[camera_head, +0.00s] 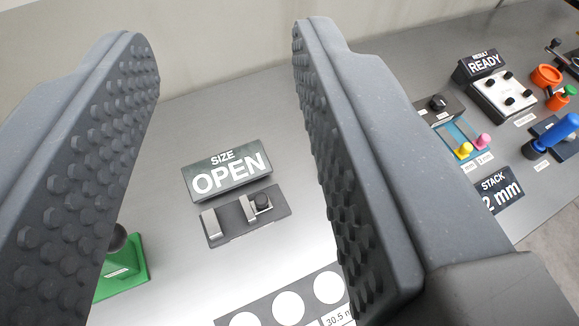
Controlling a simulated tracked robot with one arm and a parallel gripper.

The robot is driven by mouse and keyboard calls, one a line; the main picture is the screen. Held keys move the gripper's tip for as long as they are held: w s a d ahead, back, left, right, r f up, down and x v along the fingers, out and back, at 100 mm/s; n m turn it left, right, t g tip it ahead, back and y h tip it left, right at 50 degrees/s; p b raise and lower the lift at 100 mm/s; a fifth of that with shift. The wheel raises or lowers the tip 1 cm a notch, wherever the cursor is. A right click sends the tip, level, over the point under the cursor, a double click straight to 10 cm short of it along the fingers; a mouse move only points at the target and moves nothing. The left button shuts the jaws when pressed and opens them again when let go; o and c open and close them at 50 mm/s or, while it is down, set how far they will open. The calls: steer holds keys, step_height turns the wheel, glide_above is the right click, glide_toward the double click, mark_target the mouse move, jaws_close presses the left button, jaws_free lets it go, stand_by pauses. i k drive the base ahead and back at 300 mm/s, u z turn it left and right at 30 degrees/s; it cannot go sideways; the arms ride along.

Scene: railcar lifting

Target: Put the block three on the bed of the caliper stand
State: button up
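My gripper (224,42) is open, with its two dark, studded fingers wide apart and nothing between them. What looks like the caliper stand (228,224) is a small dark bed with two light metal jaws and a black knob on the right jaw. It lies on the grey bench, seen between the fingers. A sign reading SIZE OPEN (227,170) stands just behind it. I cannot make out block three in this view. A dark plate with white circles (245,319) is cut off at the bottom edge, with a label starting 30.5.
A green base with a black knob (128,278) is partly hidden by the left finger. Right of the right finger are a READY box (484,65), a blue tray with yellow and pink pieces (455,130), a STACK 2 mm sign (498,190), and orange and blue items.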

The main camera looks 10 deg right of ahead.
mark_target(233, 219)
steer(key=u, duration=0.65)
steer(key=k, duration=0.9)
steer(key=z, duration=0.85)
steer(key=i, duration=1)
steer(key=u, duration=0.05)
